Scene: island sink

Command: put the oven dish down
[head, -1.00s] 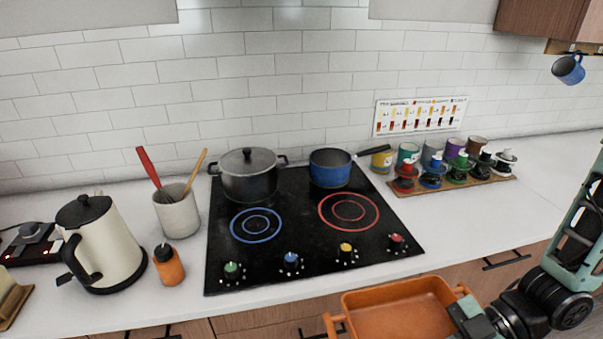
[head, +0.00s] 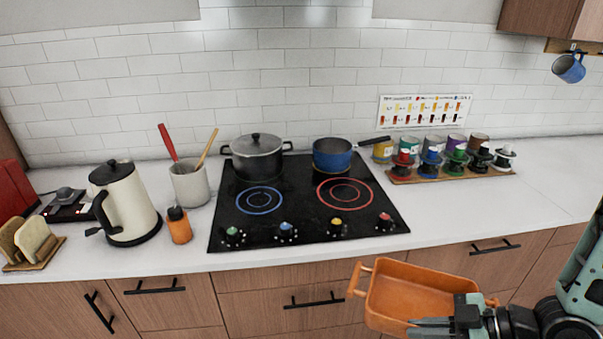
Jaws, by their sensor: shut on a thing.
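The orange oven dish (head: 400,285) is rectangular, with a handle at each end, and looks empty. It is in the lower right of the head view, in front of the drawer fronts and apart from the counter. My gripper (head: 440,328) is shut on the dish at its near right side; the exact grip is partly hidden by the gripper body. The dish is slightly tilted in the picture. The black cooktop (head: 300,222) lies on the white counter, left of and beyond the dish.
A grey pot (head: 257,160) and a blue pan (head: 332,155) stand at the cooktop's back. A kettle (head: 126,205), orange bottle (head: 179,226) and utensil crock (head: 189,184) stand left. A spool rack (head: 452,176) stands right. The counter (head: 470,215) is bare at front right.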

